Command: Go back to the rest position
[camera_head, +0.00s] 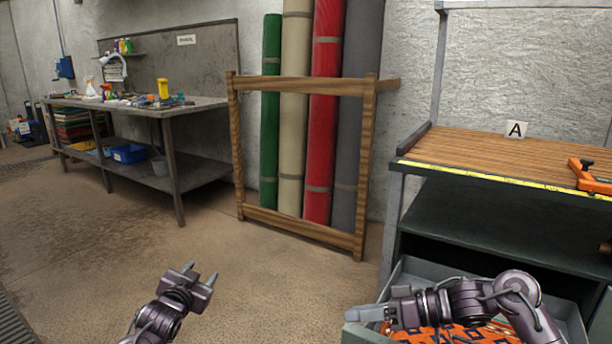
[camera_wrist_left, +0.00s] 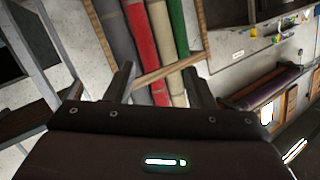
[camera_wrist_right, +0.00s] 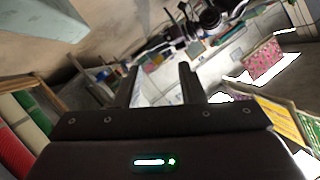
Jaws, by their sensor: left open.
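My left gripper (camera_head: 200,274) is low in the left half of the head view, above the bare floor. It is open and empty; its two spread fingers also show in the left wrist view (camera_wrist_left: 159,85). My right gripper (camera_head: 352,314) points left across the front left corner of an open grey drawer (camera_head: 412,268). Its fingers stand apart with nothing held between them in the right wrist view (camera_wrist_right: 161,85). An orange patterned rug (camera_head: 478,335) lies in the drawer, partly hidden behind my right arm.
A workbench (camera_head: 505,149) with a wooden top, a sign A (camera_head: 516,129) and an orange clamp (camera_head: 590,178) stands above the drawer. A wooden rack (camera_head: 300,225) holds upright rug rolls (camera_head: 325,110). A cluttered table (camera_head: 205,104) stands back left. The centre floor is clear.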

